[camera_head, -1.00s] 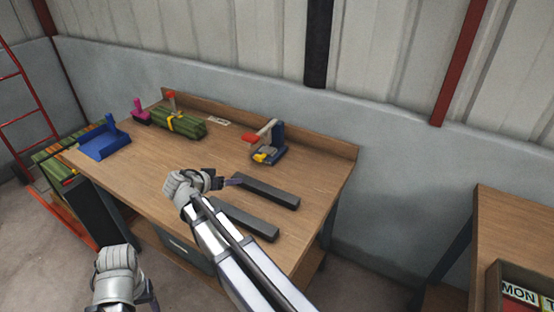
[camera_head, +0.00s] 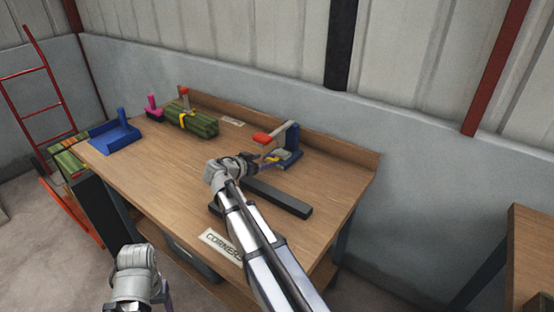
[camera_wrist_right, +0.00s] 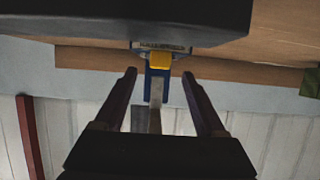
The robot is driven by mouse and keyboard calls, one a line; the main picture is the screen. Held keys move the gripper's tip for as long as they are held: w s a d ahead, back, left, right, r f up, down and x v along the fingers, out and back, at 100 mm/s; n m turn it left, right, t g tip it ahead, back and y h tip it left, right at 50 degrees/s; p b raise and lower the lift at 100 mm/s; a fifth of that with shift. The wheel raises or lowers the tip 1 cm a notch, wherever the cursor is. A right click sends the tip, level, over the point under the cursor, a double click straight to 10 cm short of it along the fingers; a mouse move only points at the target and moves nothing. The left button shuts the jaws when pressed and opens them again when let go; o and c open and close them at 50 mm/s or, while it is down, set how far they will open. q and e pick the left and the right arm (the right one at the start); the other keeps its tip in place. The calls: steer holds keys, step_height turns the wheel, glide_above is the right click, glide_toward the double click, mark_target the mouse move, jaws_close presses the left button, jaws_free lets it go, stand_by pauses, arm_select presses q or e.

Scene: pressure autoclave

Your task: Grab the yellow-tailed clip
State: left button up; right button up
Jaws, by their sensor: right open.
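The yellow tail (camera_head: 272,158) of the clip shows low at the front of a blue upright stand (camera_head: 292,140) at the back right of the bench. In the right wrist view the yellow tail (camera_wrist_right: 160,60) lies ahead, between the lines of my two fingers, with the blue stand (camera_wrist_right: 152,84) behind it. The rest of the clip is hard to make out. My right gripper (camera_wrist_right: 160,74) is open and empty, with the tail at or just beyond its fingertips; contact cannot be told. My left gripper (camera_head: 160,298) is low at the bottom left, away from the bench, its fingers mostly cut off.
A red-ended lever (camera_head: 262,138) juts from the stand above my right gripper. A green bundle (camera_head: 195,122) with a yellow strap, a pink piece (camera_head: 153,104) and a blue tray (camera_head: 115,139) are further left. The bench's left-middle is clear.

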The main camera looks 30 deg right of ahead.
mark_target(270, 159)
steer(key=b+x, duration=0.2)
steer(key=x, duration=0.3)
steer(key=shift+f, duration=0.15)
steer(key=shift+c, duration=0.4)
jaws_close()
